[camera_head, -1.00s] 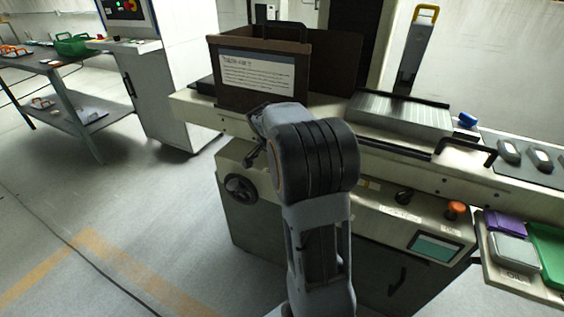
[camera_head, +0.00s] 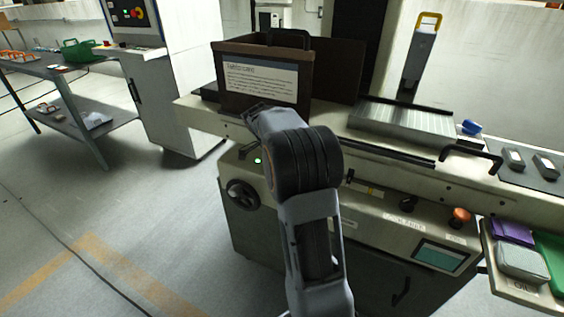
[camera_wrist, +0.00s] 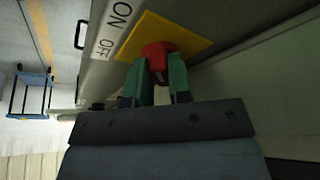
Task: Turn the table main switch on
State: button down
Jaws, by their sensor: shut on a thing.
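The main switch is a red knob (camera_wrist: 158,57) on a yellow plate (camera_wrist: 190,36) in the wrist view. A white label (camera_wrist: 112,30) reading ON and OFF sits beside the plate. My gripper (camera_wrist: 160,82) has its two green fingers on either side of the knob, shut on it. The knob's exact turn angle is hard to tell. In the head view my arm hides the switch and the gripper. A small green lamp (camera_head: 258,160) glows on the front of the machine table (camera_head: 390,222), left of my arm.
A black handwheel (camera_head: 242,194) is on the machine front. A brown box guard with a sign (camera_head: 262,84) stands on top. An orange knob (camera_head: 461,215) and a screen (camera_head: 440,256) are to the right. Floor at left is clear.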

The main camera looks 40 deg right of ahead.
dwell(0.3)
jog(key=c, duration=1)
grip_release()
jog(key=shift+c, duration=0.2)
jog(key=p+v, duration=0.3)
jog(key=v, duration=1)
jog(key=shift+r, duration=0.35)
